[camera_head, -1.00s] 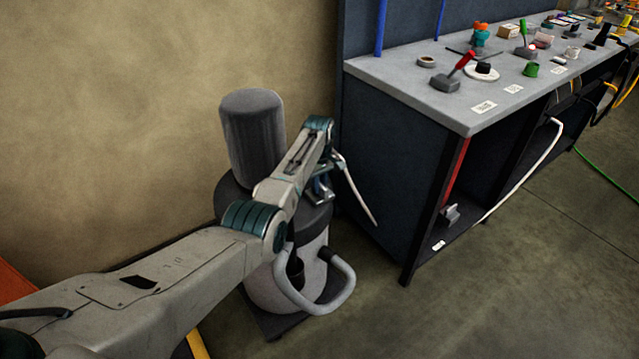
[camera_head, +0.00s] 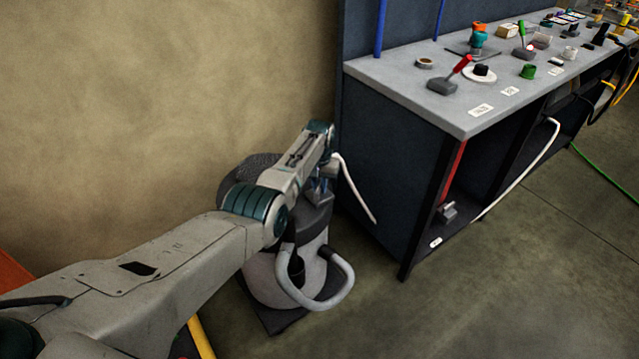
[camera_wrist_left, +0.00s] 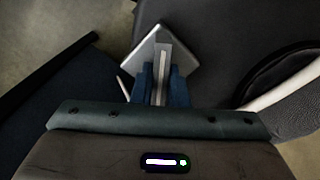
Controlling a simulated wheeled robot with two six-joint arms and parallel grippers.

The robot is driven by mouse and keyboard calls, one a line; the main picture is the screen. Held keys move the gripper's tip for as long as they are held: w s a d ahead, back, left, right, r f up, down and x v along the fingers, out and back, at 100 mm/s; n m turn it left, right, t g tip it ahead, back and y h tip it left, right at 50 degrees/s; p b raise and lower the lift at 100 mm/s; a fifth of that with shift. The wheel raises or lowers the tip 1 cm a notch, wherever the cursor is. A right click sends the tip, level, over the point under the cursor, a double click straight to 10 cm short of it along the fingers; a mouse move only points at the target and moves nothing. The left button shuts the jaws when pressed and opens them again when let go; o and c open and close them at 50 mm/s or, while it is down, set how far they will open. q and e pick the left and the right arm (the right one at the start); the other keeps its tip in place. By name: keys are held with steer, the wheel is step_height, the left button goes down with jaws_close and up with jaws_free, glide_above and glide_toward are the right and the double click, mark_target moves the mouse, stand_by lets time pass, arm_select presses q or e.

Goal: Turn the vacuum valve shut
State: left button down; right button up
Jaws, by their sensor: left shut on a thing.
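My left gripper (camera_head: 322,190) reaches over the right side of the grey, drum-shaped vacuum unit (camera_head: 262,285), beside the bench end. In the left wrist view its blue-grey fingers (camera_wrist_left: 161,78) are shut on a slim, light grey bar, which looks like the valve handle (camera_wrist_left: 163,58). The bar lies in front of a square grey metal plate (camera_wrist_left: 148,48), set like a diamond. The wrist and fingers hide most of the valve in the head view, so I cannot tell how far it is turned. My right gripper is not in view.
A curved pale handle or tube (camera_head: 318,303) juts from the unit's front. A white hose (camera_head: 357,190) hangs between gripper and bench. Open floor (camera_head: 520,270) lies at the front right.

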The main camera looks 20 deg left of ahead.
arm_select(q)
steer(key=m, duration=0.2)
steer(key=shift+m, duration=0.4)
steer(key=m, duration=0.3)
steer(key=shift+m+p, duration=0.3)
steer(key=shift+p, duration=0.05)
steer(key=shift+m, duration=0.6)
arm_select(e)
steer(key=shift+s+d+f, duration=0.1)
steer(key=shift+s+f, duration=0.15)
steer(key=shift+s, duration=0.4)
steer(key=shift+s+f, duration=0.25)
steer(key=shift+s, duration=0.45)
arm_select(q)
steer(key=c, duration=1.4)
jaws_free()
steer(key=shift+c, duration=0.2)
